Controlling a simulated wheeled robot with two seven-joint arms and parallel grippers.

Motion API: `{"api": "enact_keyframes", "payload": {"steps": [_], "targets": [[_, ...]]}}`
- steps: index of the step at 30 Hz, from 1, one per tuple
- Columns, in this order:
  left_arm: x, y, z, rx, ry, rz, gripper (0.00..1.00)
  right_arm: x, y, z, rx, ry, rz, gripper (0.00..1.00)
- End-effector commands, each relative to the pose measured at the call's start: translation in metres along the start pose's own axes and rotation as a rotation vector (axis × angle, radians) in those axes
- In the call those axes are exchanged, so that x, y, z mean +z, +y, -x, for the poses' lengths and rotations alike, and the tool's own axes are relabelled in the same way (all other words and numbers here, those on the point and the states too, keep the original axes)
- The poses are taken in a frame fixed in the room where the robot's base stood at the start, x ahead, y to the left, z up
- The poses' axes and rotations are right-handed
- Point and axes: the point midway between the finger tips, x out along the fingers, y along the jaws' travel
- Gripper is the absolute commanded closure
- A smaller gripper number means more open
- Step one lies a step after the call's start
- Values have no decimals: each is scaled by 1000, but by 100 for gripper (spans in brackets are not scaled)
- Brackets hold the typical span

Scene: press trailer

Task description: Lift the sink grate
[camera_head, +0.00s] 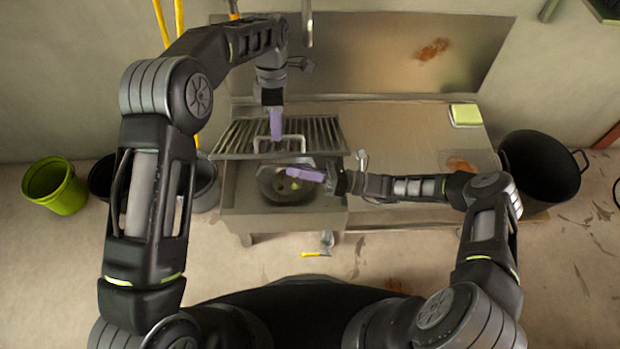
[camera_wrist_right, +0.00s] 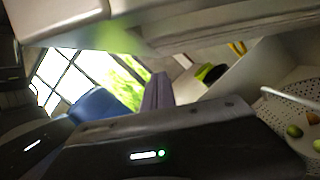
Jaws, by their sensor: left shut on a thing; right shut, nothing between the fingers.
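The sink grate (camera_head: 237,138) is a dark slatted metal panel over the back of the sink (camera_head: 234,199), with a pale bracket-like handle (camera_head: 300,141) near its middle. The front of the basin is uncovered. My left gripper (camera_head: 276,137) points down, shut on the grate at the handle; the exact contact is small. My right gripper (camera_head: 303,173) is shut and empty, just in front of the grate over the basin. Its purple fingers (camera_wrist_right: 157,92) show in the right wrist view. A round dark strainer (camera_head: 269,187) lies in the basin, partly hidden by my right gripper.
A metal counter (camera_head: 410,145) extends right of the sink, with a yellow-green sponge-like block (camera_head: 465,115) at its back. A black bin (camera_head: 541,167) stands right, a green bucket (camera_head: 55,186) left. In the right wrist view, small round items (camera_wrist_right: 293,131) lie on a perforated surface.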

Motion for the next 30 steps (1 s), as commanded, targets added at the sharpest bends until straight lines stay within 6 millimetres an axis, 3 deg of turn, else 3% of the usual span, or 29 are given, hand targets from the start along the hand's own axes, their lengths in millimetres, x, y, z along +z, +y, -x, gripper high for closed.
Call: {"api": "enact_keyframes", "payload": {"steps": [1,6,17,23,30], "targets": [[-6,12,-2,39,3,7,100,4,0,-2,2,1,0,100],[-6,12,-2,39,3,7,100,16,0,-4,2,1,-2,100],[-6,12,-2,39,3,7,100,19,0,-5,1,1,-3,100],[-6,12,-2,38,3,7,100,38,1,-10,-11,2,-52,100],[-5,12,-2,37,3,5,100,38,1,-10,-13,1,-61,100]]}}
